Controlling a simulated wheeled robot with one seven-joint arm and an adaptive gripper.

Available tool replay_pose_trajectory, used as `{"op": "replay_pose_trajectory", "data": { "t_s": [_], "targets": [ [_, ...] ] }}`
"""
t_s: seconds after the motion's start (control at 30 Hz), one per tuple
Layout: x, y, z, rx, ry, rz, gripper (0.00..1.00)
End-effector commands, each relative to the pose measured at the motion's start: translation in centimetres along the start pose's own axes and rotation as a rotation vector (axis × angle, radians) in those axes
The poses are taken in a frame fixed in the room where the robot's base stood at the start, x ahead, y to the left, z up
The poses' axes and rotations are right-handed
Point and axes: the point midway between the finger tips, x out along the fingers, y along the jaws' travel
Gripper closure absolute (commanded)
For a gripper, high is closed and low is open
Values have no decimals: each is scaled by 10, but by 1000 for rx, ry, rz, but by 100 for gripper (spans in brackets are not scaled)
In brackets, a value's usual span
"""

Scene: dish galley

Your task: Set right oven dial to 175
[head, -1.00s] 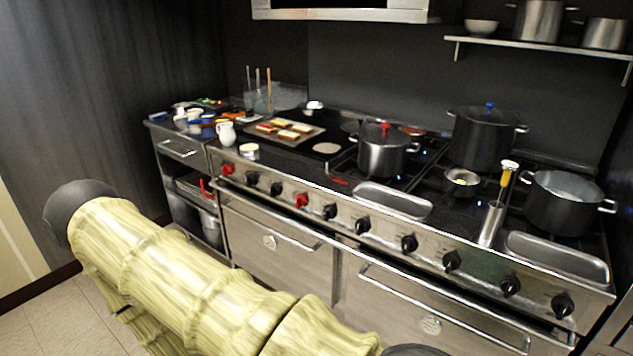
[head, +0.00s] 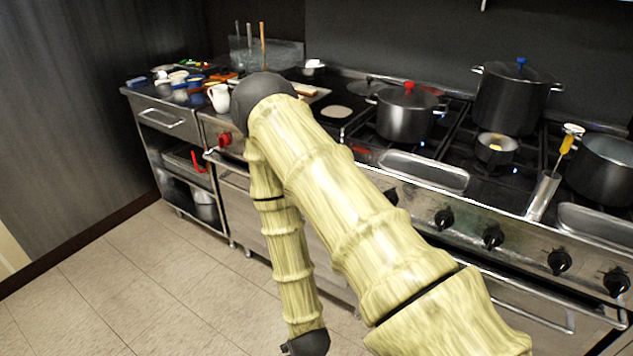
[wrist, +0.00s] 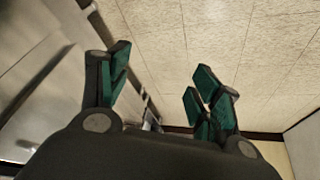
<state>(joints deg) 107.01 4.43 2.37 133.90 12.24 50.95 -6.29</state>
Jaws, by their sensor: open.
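The range front carries a row of dials. One red dial (head: 224,139) shows at its left end in the head view; a second red dial seen earlier is now hidden behind my arm. Several black dials show on the right part of the panel, such as one black dial (head: 444,218). I cannot read any dial's setting or tell which is the right oven dial. My gripper (wrist: 160,88) is open and empty in the wrist view, with floor behind its dark green fingers. It is apart from the dials. In the head view its fingers are not visible.
An oven handle (head: 530,305) juts out below the dials. A side counter (head: 150,118) holds small items. The tiled floor (head: 130,275) at left is clear.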

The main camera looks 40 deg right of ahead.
Motion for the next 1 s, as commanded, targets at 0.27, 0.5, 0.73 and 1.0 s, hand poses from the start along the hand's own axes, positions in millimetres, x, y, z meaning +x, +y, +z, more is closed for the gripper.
{"op": "replay_pose_trajectory", "data": {
  "t_s": [0.27, 0.5, 0.73, 1.0],
  "targets": [
    [43, 27, -193, 167, 478, 218, 36],
    [5, 71, -321, 344, 792, 466, 36],
    [-55, 112, -388, 532, 962, 708, 36],
    [-98, 135, -410, 648, 1010, 850, 36]
  ]
}}
